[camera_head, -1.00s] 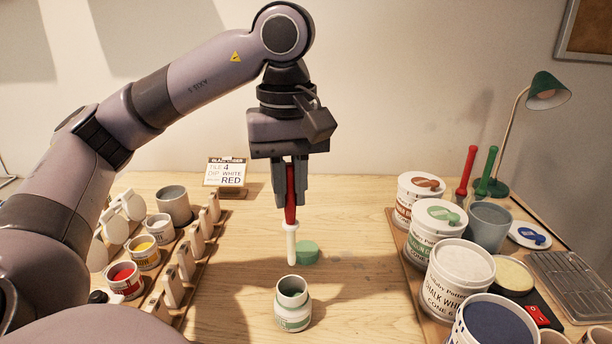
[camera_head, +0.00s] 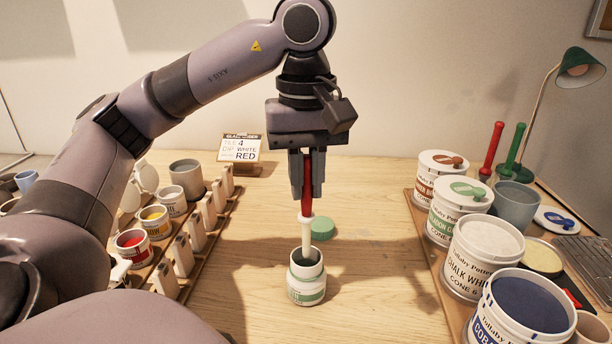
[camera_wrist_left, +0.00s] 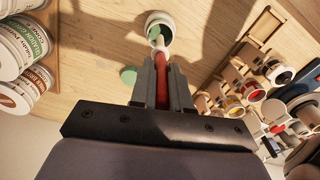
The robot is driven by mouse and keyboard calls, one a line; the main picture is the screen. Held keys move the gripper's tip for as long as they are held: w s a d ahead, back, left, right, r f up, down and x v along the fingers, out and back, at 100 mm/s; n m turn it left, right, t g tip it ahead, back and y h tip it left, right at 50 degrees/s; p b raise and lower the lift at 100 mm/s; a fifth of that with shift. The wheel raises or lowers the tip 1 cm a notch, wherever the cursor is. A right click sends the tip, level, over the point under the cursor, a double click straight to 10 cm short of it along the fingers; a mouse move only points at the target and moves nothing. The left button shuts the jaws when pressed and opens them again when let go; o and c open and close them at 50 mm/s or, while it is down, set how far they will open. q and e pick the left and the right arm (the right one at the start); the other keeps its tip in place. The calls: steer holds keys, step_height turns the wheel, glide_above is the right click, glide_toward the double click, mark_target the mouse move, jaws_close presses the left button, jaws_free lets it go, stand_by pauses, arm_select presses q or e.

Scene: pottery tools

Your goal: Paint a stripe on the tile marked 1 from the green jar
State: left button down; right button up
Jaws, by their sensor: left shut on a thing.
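My left gripper (camera_head: 307,196) is shut on a red-handled brush (camera_head: 307,228) with a pale lower part, held upright. The brush's lower end is at the mouth of the open jar with a green label band (camera_head: 307,287); how deep it reaches is unclear. In the left wrist view the brush (camera_wrist_left: 161,72) also points at the jar (camera_wrist_left: 160,20). A green lid (camera_head: 322,229) lies on the table behind the jar. Pale upright tiles (camera_head: 183,254) stand in a rack at left; I cannot read a number 1 on any. My right gripper is not in view.
A card (camera_head: 240,147) reading tile 4, dip white, red stands at the back. Small paint pots, including a red one (camera_head: 133,248), stand left of the tiles. Large tubs (camera_head: 482,258) crowd a board at right.

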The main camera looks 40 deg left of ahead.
mark_target(306, 214)
arm_select(q)
steer(key=shift+f+b, duration=1.65)
steer(key=shift+f, duration=0.6)
steer(key=shift+f+b, duration=0.5)
steer(key=shift+f, duration=0.15)
